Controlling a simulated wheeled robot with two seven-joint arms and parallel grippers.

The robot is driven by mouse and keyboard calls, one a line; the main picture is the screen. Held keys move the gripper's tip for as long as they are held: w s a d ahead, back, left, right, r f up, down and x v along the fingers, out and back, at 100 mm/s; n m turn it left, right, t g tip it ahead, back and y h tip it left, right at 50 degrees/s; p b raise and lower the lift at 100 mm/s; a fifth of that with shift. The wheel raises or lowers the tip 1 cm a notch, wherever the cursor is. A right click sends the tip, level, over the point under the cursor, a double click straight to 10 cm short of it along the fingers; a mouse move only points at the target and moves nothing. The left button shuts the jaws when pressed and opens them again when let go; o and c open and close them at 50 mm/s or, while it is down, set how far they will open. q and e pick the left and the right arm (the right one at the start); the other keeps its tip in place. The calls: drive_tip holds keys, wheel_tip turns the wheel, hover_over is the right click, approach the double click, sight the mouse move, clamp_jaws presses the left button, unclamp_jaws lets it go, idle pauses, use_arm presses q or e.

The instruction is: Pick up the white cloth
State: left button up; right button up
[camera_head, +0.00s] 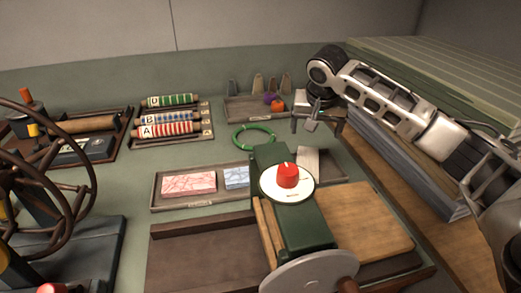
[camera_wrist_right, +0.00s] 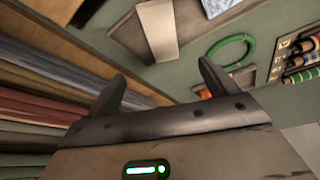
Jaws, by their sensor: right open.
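The white cloth (camera_head: 308,161) lies flat at the right end of a long wooden tray (camera_head: 205,201), partly hidden in the head view behind a green machine. In the right wrist view the white cloth (camera_wrist_right: 158,28) shows near the top, beyond the fingertips and apart from them. My right gripper (camera_head: 312,117) is open and empty above the table, behind the cloth. Its two dark fingers also show in the right wrist view (camera_wrist_right: 162,80). My left gripper is not in view.
The green machine (camera_head: 298,229) with a red knob stands in front of the cloth. Pink (camera_head: 188,184) and blue (camera_head: 237,178) cloths share its tray. A green ring (camera_head: 254,136) lies behind. Striped rolls (camera_head: 170,130) are at left. Stacked sheets (camera_head: 400,155) flank the right side.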

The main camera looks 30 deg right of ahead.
drive_tip(key=w, duration=0.1)
hover_over(308, 162)
drive_tip(key=s+a, duration=0.2)
drive_tip(key=f, duration=0.9)
drive_tip(key=shift+w+d, duration=0.1)
drive_tip(key=shift+w, duration=0.1)
drive_tip(key=shift+w+d+f, duration=0.1)
drive_tip(key=shift+d+f, duration=0.05)
drive_tip(key=shift+f, duration=0.25)
drive_tip(key=x, duration=0.4)
drive_tip(key=shift+f, duration=0.3)
drive_tip(key=shift+d+f, duration=0.15)
drive_tip(key=shift+f, duration=0.05)
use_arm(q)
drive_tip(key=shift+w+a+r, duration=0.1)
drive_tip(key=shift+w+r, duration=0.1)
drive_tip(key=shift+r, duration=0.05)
use_arm(e)
drive_tip(key=c, duration=1.2)
